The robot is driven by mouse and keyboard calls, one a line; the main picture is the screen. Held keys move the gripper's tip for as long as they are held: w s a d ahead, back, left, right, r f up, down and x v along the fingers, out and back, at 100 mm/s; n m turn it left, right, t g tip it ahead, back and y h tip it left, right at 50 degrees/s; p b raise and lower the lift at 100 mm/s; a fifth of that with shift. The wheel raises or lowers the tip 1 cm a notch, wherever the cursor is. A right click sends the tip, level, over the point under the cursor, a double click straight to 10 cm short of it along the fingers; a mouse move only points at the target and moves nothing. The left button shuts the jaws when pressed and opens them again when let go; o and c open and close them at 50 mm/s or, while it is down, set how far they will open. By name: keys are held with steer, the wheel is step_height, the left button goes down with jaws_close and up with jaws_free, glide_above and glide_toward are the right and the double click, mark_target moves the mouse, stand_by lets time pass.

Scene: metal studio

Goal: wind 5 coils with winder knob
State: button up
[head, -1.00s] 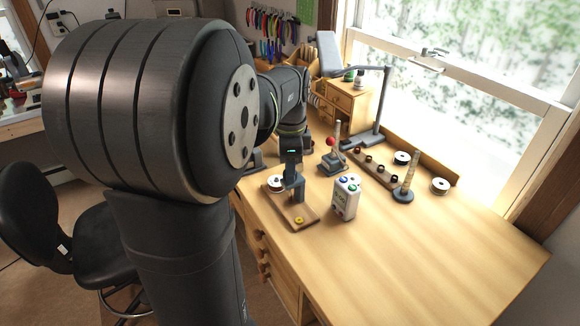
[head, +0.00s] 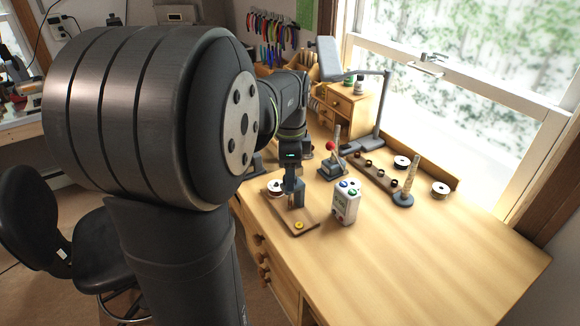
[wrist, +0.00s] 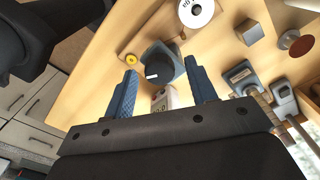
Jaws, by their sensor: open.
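The winder is a wooden board (head: 312,226) carrying a grey housing (head: 298,198), a white spool (head: 275,184) and a small yellow button (head: 299,225). In the wrist view its black round knob (wrist: 156,72) sits on the grey housing, with the yellow button (wrist: 131,58) to the left and the white spool (wrist: 207,8) at the top. My gripper (wrist: 160,64) is open, with one blue finger on each side of the knob and visible gaps between. In the head view my gripper (head: 291,182) is over the housing, and the knob is hidden there.
A white counter box (head: 345,205) with buttons and a green display stands just right of the winder. Behind it are a lever with a red ball (head: 331,146), a wound post (head: 408,180), loose spools (head: 440,189) and a lamp (head: 375,115). The desk's front right (head: 430,260) is clear.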

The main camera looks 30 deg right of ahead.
step_height(320, 180, up, 17)
steer(key=shift+r, duration=0.2)
stand_by(0.4)
steer(key=w+a+f+n+g+h, duration=0.1)
steer(key=a+f+n+g+h, duration=0.2)
steer(key=f+n, duration=0.45)
steer(key=w+a+f+n+g+h, duration=0.1)
steer(key=a+f+n+g, duration=0.1)
steer(key=f+n+g, duration=0.5)
steer(key=w+a+f+n+h, duration=0.2)
steer(key=a+n+h, duration=0.15)
steer(key=n, duration=0.35)
steer(key=w+a+f+n+t+h, duration=0.1)
steer(key=w+a+n+h, duration=0.1)
steer(key=n+h, duration=0.35)
steer(key=w+a+f+n+h, duration=0.2)
steer(key=a+n+h, duration=0.1)
steer(key=n, duration=0.6)
steer(key=x, duration=1.8)
steer(key=shift+s+a+f, duration=0.15)
steer(key=shift+c, duration=0.4)
